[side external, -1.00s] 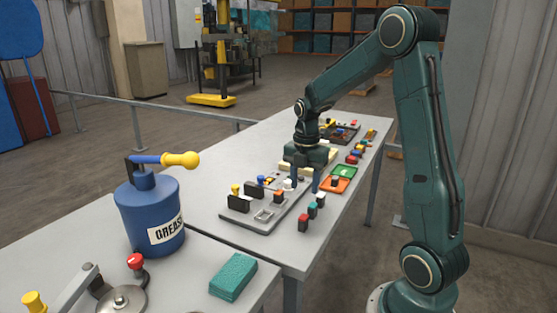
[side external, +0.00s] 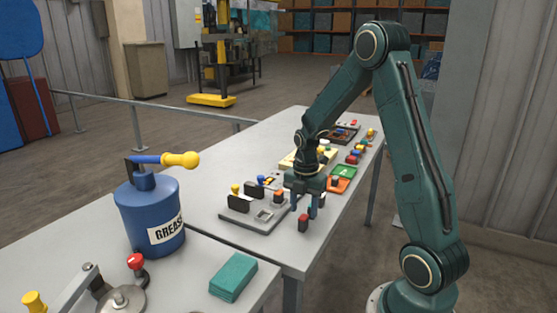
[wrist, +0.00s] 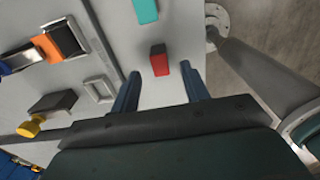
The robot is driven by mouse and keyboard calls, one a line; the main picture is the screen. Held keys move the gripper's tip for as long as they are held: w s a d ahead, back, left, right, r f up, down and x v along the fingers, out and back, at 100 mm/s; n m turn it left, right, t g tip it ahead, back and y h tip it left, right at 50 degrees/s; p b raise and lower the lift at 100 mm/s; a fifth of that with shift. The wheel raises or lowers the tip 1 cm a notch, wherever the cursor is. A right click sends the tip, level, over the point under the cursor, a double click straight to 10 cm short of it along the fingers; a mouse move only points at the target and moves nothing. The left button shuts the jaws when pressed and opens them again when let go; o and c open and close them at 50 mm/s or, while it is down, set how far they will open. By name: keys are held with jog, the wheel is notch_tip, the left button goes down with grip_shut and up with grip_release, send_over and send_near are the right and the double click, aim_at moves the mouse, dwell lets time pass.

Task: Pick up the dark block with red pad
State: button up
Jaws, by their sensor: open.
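The dark block with a red pad (side external: 303,225) stands on the table near its right edge, right of the grey fixture board. In the wrist view the block (wrist: 159,60) shows its red faces just ahead of and between the fingertips. My gripper (side external: 303,212) is open, with its fingers pointing down close to the block. In the wrist view the two blue fingers of the gripper (wrist: 162,76) are spread wide on either side of the block's line, and nothing is held. I cannot tell the exact height gap to the block.
The grey board (side external: 250,222) to the left carries dark upright pieces, a yellow knob (wrist: 30,127) and an orange piece (wrist: 46,48).

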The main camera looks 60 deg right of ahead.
aim_at(303, 223)
jog(key=shift+f, duration=1.45)
grip_shut()
